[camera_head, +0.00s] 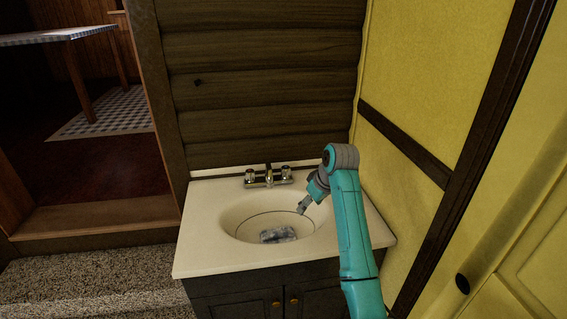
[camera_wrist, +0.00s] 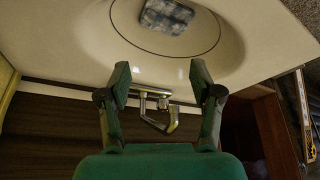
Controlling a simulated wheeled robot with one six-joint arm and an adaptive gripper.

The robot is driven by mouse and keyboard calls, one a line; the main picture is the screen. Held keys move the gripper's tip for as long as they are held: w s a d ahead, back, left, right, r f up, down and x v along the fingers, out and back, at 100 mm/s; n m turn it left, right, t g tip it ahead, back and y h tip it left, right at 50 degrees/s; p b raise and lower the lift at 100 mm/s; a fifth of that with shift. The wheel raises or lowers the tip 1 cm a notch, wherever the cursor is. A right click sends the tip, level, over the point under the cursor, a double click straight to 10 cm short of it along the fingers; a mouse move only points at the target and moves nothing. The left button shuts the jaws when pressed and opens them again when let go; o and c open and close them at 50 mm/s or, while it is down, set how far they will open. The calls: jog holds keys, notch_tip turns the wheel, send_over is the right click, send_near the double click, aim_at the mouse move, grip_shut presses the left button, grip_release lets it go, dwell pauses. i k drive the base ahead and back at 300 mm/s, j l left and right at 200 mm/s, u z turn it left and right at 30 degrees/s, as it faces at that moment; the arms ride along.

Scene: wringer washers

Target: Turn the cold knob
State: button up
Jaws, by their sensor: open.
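A chrome faucet (camera_head: 268,182) stands at the back of the white sink, with a left knob (camera_head: 250,177) and a right knob (camera_head: 286,172). I cannot read any mark that tells which is cold. My gripper (camera_head: 303,207) is over the right side of the basin, in front of and a little right of the right knob, apart from it. In the wrist view my gripper (camera_wrist: 160,76) is open with nothing between its fingertips. The faucet (camera_wrist: 158,118) shows between and beyond the fingers there, its knobs small and hard to tell apart.
The sink counter (camera_head: 205,245) sits on a dark cabinet (camera_head: 235,302). A grey patterned block (camera_head: 278,234) lies in the basin. A log wall (camera_head: 265,90) is behind, and a yellow wall (camera_head: 400,90) stands close on the right. A doorway opens at left.

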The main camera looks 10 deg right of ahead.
aim_at(285, 170)
jog(key=i, duration=0.9)
